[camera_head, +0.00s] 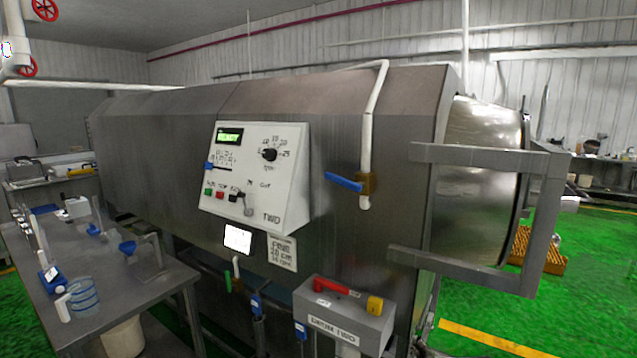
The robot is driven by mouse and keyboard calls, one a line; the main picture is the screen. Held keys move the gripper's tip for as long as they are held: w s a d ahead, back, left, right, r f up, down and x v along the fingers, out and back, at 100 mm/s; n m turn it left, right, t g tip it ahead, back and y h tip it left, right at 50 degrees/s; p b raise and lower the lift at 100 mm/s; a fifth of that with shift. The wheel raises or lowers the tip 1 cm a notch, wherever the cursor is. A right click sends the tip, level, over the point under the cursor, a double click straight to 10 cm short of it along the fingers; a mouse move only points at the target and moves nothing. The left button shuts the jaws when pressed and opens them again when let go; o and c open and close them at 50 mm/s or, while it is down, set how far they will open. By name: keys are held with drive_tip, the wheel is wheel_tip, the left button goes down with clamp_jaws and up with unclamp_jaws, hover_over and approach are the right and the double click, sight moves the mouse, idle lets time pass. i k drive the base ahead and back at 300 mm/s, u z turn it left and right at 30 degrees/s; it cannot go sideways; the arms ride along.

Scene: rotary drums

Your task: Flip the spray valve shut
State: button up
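A valve with a blue lever (344,182) and a brass-coloured body (367,184) sits on a white vertical pipe (369,130) on the front of the large steel drum housing (330,100). It is most likely the spray valve. The lever points left from the body, roughly crosswise to the pipe and tilted slightly. The pipe bends over the top of the housing and ends just below the valve. My gripper is not in view.
A white control panel (257,177) stands out left of the valve. Grey bars (475,157) jut out at the right. A grey box (342,318) with a red handle (332,287) stands below. A cluttered steel table (130,285) is at left. Green floor (590,300) shows at right.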

sight(357, 187)
drive_tip(key=u, duration=1.6)
drive_tip(key=i, duration=2.35)
drive_tip(key=z, duration=2.95)
